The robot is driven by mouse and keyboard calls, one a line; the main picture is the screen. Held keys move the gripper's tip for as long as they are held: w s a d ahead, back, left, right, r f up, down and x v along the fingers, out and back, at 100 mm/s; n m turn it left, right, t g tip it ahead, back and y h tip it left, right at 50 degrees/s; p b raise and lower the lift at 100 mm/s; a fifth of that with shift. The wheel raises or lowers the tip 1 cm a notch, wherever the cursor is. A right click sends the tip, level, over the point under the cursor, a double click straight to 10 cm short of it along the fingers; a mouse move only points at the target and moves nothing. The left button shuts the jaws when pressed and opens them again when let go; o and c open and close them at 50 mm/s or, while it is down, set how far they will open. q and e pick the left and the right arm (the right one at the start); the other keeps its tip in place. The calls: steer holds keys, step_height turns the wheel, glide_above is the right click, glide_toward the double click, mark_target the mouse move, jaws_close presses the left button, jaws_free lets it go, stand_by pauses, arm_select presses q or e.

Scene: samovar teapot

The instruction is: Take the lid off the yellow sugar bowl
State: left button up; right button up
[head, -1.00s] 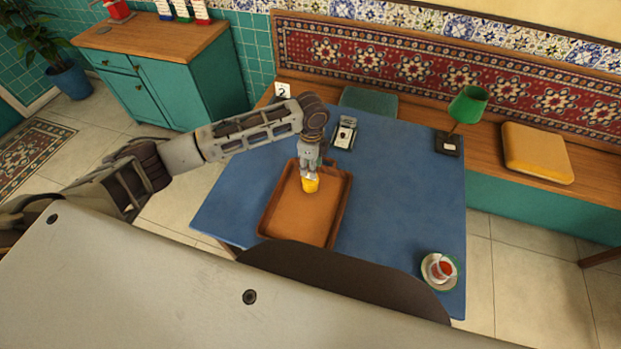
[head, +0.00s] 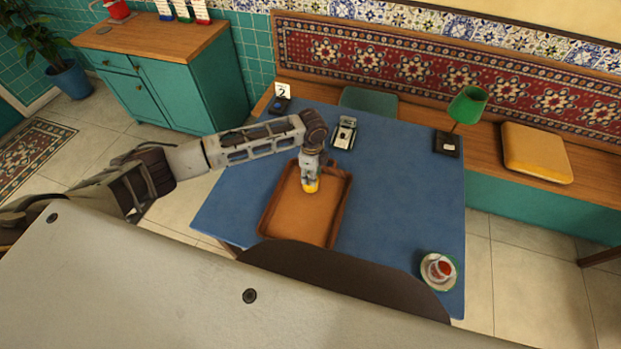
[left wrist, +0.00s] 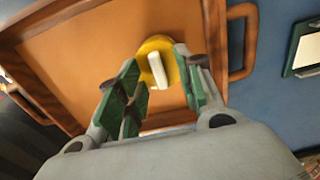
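The yellow sugar bowl (head: 310,188) stands on the brown tray (head: 328,222) on the blue table, mostly hidden by my left gripper in the head view. In the left wrist view, its round yellow lid (left wrist: 149,47) has a pale upright knob (left wrist: 158,70). My left gripper (left wrist: 156,60) points down over the bowl, with its green-padded fingers apart on either side of the knob. Gaps show between knob and fingers. Whether a fingertip touches the lid's edge I cannot tell. My right gripper is not in view.
The tray's raised rim and side handle (left wrist: 243,40) are near the gripper. A napkin holder (head: 344,132), a green lamp (head: 467,106), a number card (head: 283,90) and a tea glass on a saucer (head: 428,283) stand elsewhere. The table's right half is mostly clear.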

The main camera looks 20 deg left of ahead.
arm_select(q)
steer(key=shift+f, duration=0.1)
stand_by(0.3)
jaws_close()
stand_by(0.4)
step_height(320, 180, up, 10)
stand_by(0.6)
stand_by(0.3)
